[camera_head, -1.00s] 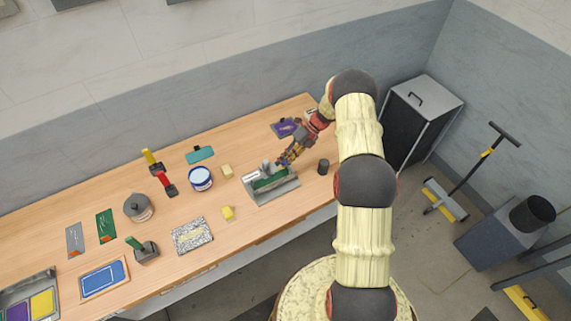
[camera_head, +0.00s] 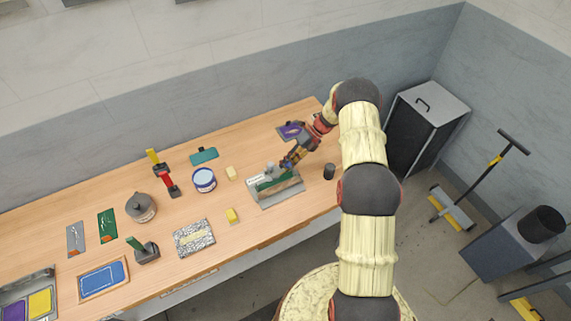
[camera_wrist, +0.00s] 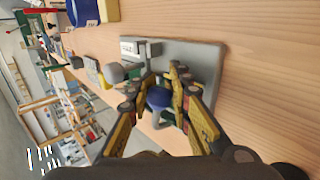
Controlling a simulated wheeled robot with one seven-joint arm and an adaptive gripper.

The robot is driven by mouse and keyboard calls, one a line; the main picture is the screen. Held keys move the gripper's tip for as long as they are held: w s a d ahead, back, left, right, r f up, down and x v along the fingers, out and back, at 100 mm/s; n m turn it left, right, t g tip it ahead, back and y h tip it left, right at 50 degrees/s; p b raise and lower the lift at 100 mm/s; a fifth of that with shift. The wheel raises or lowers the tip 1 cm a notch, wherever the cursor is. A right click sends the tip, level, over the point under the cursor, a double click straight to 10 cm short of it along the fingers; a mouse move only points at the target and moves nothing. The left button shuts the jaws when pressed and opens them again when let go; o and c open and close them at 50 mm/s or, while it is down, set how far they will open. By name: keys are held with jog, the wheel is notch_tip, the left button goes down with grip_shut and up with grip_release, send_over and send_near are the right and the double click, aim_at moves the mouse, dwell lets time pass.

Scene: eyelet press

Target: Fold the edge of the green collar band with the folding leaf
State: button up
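The folding fixture (camera_head: 290,197) is a grey metal base at the right part of the bench. A long green strip (camera_head: 273,183), which I take for the collar band, runs along it, with a pale brown strip (camera_head: 283,190) beside it. I cannot clearly separate band from folding leaf at this size. My gripper (camera_head: 287,163) is at the back right of the fixture, low over it. In the wrist view my gripper (camera_wrist: 164,80) has its fingers on either side of a dark blue rounded part (camera_wrist: 158,98) over the grey plate (camera_wrist: 205,60). Whether they clamp it is unclear.
A dark cup (camera_head: 329,171) stands just right of the fixture, and a purple card (camera_head: 291,130) lies behind it.

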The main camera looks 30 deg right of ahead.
jog(key=shift+o, duration=1.2)
jog(key=shift+s+d+f, duration=0.25)
jog(key=shift+s+f, duration=0.1)
jog(key=shift+f, duration=0.05)
jog(key=shift+o, duration=1.2)
jog(key=shift+r, duration=0.1)
jog(key=shift+w+r, duration=0.1)
jog(key=shift+w, duration=0.05)
jog(key=shift+a+r, duration=0.1)
